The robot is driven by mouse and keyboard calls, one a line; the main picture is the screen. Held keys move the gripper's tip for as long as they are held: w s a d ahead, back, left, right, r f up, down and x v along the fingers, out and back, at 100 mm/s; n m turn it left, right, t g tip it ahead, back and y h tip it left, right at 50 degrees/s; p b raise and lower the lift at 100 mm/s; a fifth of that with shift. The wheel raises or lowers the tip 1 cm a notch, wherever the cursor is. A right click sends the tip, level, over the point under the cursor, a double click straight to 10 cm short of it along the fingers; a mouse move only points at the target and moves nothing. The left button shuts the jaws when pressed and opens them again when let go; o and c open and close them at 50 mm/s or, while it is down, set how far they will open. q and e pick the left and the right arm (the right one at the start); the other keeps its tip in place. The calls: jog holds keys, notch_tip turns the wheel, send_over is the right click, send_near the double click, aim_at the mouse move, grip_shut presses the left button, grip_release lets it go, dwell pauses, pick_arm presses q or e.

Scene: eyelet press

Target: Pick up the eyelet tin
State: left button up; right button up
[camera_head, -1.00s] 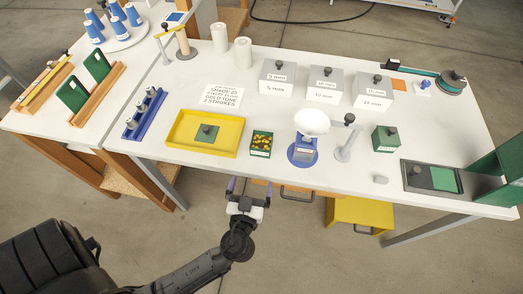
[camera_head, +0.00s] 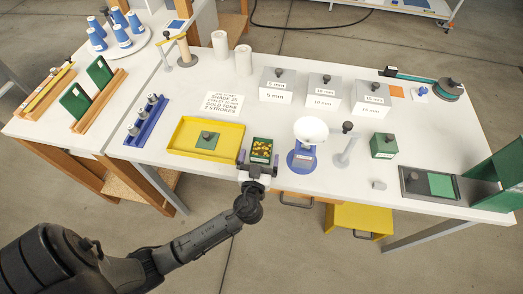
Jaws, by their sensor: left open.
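The eyelet tin (camera_head: 262,147) is a small open green box with gold eyelets in it. It stands on the white table near the front edge, right of the yellow tray. My left gripper (camera_head: 258,160) is open at the tin's near side, with its purple fingers spread to the left and right of the tin's near end. I cannot tell whether the fingers touch it. The gripper body hides the tin's lower front. My right gripper is not in view.
The yellow tray (camera_head: 180,149) holding a green knobbed plate (camera_head: 207,140) is close on the left. A blue-based press with a white dome (camera_head: 311,130) stands close on the right. A green knobbed box (camera_head: 383,147) stands farther right. Open tabletop lies behind the tin.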

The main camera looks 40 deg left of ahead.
pick_arm(q)
jog(key=shift+x, duration=1)
jog(key=shift+c, duration=0.2)
jog(key=c, duration=1)
jog(key=shift+c, duration=0.4)
jog(key=shift+r, duration=0.25)
jog(key=b+v, duration=0.2)
jog(key=v, duration=1.6)
